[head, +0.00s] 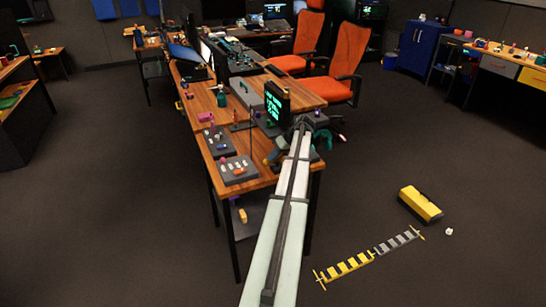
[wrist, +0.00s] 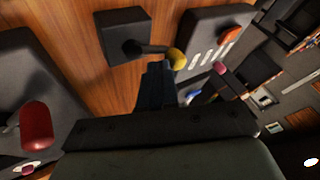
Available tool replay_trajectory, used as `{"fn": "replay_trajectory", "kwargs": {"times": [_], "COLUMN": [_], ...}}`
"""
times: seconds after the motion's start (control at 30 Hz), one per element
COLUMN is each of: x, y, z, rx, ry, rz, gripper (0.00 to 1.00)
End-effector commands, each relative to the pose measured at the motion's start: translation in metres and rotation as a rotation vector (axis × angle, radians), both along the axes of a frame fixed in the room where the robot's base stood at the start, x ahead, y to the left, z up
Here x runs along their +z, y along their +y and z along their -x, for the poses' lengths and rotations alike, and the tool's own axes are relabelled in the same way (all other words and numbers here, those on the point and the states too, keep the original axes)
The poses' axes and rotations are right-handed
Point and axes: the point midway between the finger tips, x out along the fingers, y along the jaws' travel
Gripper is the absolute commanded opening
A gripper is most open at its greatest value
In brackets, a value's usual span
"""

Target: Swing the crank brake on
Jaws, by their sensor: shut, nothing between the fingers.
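In the wrist view, a black box (wrist: 123,35) stands on the wooden bench top. A short dark arm runs right from it to a yellow knob (wrist: 178,58); this looks like a crank, but I cannot tell for certain that it is the crank brake. My gripper (wrist: 156,70) is shut and empty, its dark fingertips just left of and below the yellow knob. I cannot tell whether they touch it. In the head view my arm reaches over the bench's near right corner and hides much of this spot; the crank is not distinguishable there.
In the wrist view, a red knob (wrist: 36,125) stands at the left on a dark panel. A slotted panel (wrist: 190,35) with an orange knob (wrist: 230,35) lies at upper right, and a pink knob (wrist: 219,68) is right of the yellow one. A lit screen (head: 277,103) stands on the bench (head: 235,185).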

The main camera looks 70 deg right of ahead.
Motion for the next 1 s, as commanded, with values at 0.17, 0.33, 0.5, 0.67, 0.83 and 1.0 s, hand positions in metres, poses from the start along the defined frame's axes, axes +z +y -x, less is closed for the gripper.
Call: {"fn": "replay_trajectory", "kwargs": {"times": [0.17,0.33,0.5,0.67,0.83,1.0], "x": [0.0,0.0,-0.001,-0.001,-0.001,0.011], "y": [-0.002,-0.003,-0.003,-0.007,-0.026,-0.044], "z": [0.008,0.011,0.012,0.013,0.023,0.039], "rx": [-0.001,-0.001,-0.002,-0.002,-0.003,-0.003], "ry": [0.002,0.003,0.004,0.004,0.004,0.003], "rz": [0.0,0.001,0.002,0.001,0.0,0.003], "gripper": [0.0,0.0,0.0,0.0,0.0,0.0]}}
